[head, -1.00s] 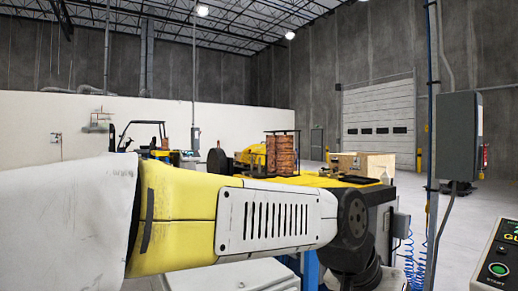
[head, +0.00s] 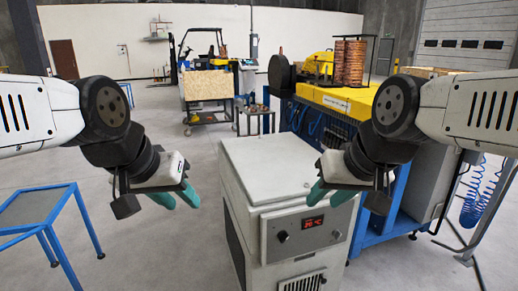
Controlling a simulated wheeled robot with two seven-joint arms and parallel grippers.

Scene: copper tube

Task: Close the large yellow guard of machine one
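A yellow cover (head: 319,65) sits on top of a blue-framed machine with a yellow bed (head: 338,96), at the back right of the head view. It may be the large guard, but I cannot tell for sure, nor whether it is open or shut. My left gripper (head: 177,198) is in the left half, its teal fingers apart and empty. My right gripper (head: 329,193) is right of the middle, fingers apart and empty, in front of the grey cabinet's right side in the picture. Both are well nearer than the yellow cover and apart from it.
A grey cabinet (head: 262,178) with a red display stands in front between my grippers. A blue-framed table (head: 35,208) is at the left. A cart with a box (head: 208,86) and copper coils (head: 349,63) are behind. Floor at left centre is clear.

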